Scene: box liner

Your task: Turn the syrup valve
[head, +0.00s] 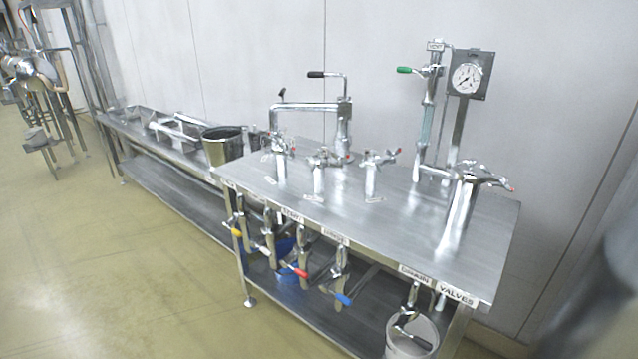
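A steel bench (400,222) carries several valves along its top and below its front edge. Under the front edge hang valves with a yellow handle (237,232), a red handle (293,270) and a blue handle (343,299). Small white labels (332,236) sit above them, too small to read surely, so I cannot tell which valve is the syrup one. Short upright taps with small red-tipped levers (372,170) stand on the bench top. A green-handled valve (412,70) is on a tall pipe at the back. My gripper is not in view.
A pressure gauge (466,78) stands at the back right. A black-handled pipe (318,74) rises at the back. A bucket (412,338) is under the right front corner. A dark pot (229,146) sits farther left. The floor (120,260) in front is clear.

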